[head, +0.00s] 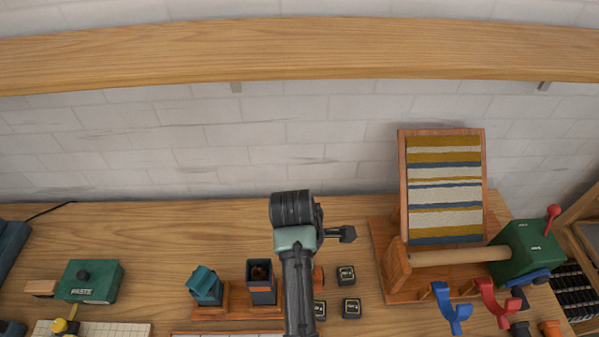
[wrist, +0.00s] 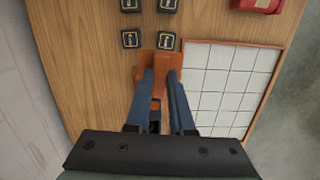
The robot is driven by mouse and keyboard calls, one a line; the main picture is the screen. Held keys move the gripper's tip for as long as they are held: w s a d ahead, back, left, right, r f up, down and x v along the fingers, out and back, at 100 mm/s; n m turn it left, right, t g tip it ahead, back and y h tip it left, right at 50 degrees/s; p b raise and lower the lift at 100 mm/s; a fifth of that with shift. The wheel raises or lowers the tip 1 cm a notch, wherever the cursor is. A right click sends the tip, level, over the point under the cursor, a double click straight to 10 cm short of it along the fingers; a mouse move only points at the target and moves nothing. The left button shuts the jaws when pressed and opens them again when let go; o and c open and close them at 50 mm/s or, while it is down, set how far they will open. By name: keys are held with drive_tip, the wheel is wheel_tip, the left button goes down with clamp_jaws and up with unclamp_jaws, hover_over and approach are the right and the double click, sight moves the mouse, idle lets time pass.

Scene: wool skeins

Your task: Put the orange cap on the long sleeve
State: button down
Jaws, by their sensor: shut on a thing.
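My gripper (wrist: 161,73) points down and its blue fingers are closed on an orange-brown piece (wrist: 157,62), which I take to be the orange cap. Its shape is partly hidden by the fingers. In the head view my arm hides the fingers, and only an orange edge (head: 318,278) shows to the right of the arm. A tall dark blue sleeve (head: 262,291) with an open top and an orange mark stands on a wooden base, just left of the arm. Left of it, a shorter blue sleeve (head: 207,295) bears a tilted teal cap (head: 203,278).
Several black tiles with yellow marks (head: 345,275) lie right of the arm. A white gridded board (wrist: 205,95) lies at the front. A loom with striped cloth (head: 443,190) and a green box (head: 525,250) stand right; a green paste box (head: 91,280) is left. The back bench is clear.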

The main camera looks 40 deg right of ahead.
drive_tip(key=w+a+r+p, duration=0.1)
drive_tip(key=w+r+p, duration=0.1)
drive_tip(key=w+r, duration=0.4)
drive_tip(key=w+a+r+p, duration=0.2)
drive_tip(key=a, duration=0.5)
drive_tip(key=shift+n, duration=0.3)
wheel_tip(320, 180, down, 5)
drive_tip(key=b, duration=0.5)
drive_tip(key=shift+s+d+b, duration=0.15)
drive_tip(key=shift+b, duration=0.2)
drive_tip(key=shift+f, duration=1)
drive_tip(key=shift+p, duration=0.7)
drive_tip(key=shift+f, duration=0.15)
idle(0.4)
drive_tip(key=shift+p, duration=0.65)
idle(0.3)
